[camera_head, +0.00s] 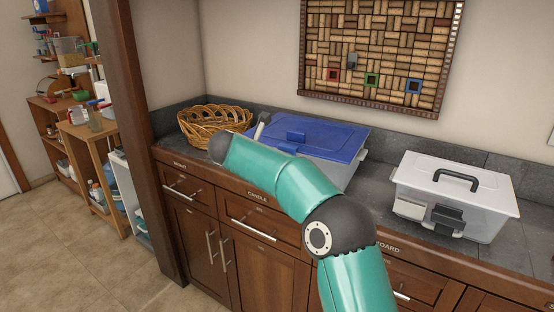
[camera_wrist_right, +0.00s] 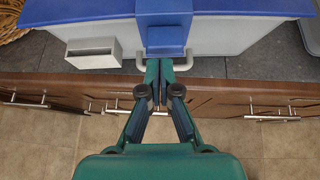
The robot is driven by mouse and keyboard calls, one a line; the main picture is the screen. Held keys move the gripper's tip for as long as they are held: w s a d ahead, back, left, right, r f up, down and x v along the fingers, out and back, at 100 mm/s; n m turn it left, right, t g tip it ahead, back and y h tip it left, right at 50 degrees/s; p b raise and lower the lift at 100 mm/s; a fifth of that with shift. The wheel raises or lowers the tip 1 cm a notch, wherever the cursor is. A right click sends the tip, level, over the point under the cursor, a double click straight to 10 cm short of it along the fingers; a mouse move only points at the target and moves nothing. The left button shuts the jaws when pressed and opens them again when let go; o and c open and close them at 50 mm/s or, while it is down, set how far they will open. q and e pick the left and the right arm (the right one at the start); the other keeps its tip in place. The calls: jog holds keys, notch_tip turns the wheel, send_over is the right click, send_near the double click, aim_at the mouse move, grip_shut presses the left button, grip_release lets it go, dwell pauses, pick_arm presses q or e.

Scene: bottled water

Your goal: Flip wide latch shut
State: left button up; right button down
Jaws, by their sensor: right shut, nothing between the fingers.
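A clear storage box (camera_head: 345,172) with a blue lid (camera_head: 335,133) stands on the counter in the head view. In the wrist view its wide blue latch (camera_wrist_right: 165,36) reaches from the lid edge down over the box's front, above a pale bracket (camera_wrist_right: 131,64). Whether it is fastened is unclear. My right gripper (camera_wrist_right: 158,66) is shut and empty, with its fingertips at the latch's lower end; I cannot tell if they touch. In the head view my teal right arm hides the gripper and much of the box front. My left gripper is not in view.
A wicker basket (camera_head: 213,126) stands left of the box. A second clear box (camera_head: 480,222) with a white lid, black handle and dark latch (camera_head: 447,217) stands to the right. Bare counter (camera_head: 376,190) lies between the boxes. Wooden drawers (camera_head: 187,187) are below the counter edge.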

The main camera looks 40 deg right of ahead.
jog(key=shift+r+p, duration=0.3)
jog(key=shift+r, duration=0.25)
jog(key=b+v, duration=0.1)
jog(key=v, duration=1.2)
jog(key=shift+w, duration=0.1)
